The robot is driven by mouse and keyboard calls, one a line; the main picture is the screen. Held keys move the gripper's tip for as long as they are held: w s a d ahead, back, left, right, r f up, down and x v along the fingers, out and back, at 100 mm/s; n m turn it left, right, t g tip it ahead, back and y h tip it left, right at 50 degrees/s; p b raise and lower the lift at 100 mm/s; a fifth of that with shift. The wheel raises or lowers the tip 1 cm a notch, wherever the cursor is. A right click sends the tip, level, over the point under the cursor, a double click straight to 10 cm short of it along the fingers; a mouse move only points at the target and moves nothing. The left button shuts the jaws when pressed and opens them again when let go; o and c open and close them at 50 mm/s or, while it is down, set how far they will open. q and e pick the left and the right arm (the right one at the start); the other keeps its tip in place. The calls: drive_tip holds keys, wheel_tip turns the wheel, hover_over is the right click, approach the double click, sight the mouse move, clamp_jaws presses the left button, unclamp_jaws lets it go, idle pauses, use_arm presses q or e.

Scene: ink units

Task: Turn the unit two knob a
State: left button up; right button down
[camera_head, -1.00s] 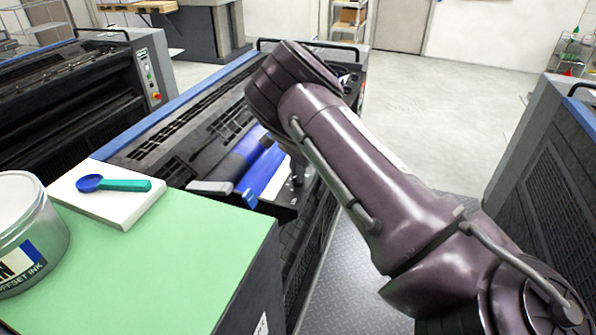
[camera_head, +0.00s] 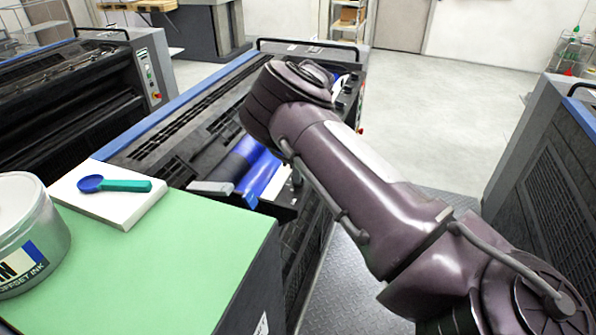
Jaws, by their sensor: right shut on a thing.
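My right arm (camera_head: 350,165) comes in from the lower right and bends down over the ink unit (camera_head: 190,135). My right gripper (camera_head: 297,176) is almost wholly behind the arm, low at the unit's right end. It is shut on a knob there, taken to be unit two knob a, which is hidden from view. A blue ink roller (camera_head: 245,165) and white and blue parts lie just left of the gripper. My left gripper is not in view.
A green-topped cabinet (camera_head: 160,260) stands at the front left, with an ink can (camera_head: 35,255), a white block (camera_head: 100,210) and a blue-green scoop (camera_head: 125,185) on it. Another unit (camera_head: 545,190) stands at the right. The floor between is clear.

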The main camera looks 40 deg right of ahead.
drive_tip(key=m, duration=0.4)
drive_tip(key=shift+m, duration=0.3)
drive_tip(key=m, duration=0.3)
drive_tip(key=shift+m, duration=0.3)
drive_tip(key=m, duration=0.3)
drive_tip(key=shift+m+p, duration=0.3)
drive_tip(key=shift+r+m, duration=0.1)
drive_tip(key=shift+m, duration=1.8)
drive_tip(key=shift+w, duration=0.1)
drive_tip(key=c, duration=1.5)
unclamp_jaws()
drive_tip(key=shift+r+b, duration=0.9)
drive_tip(key=shift+r, duration=2.95)
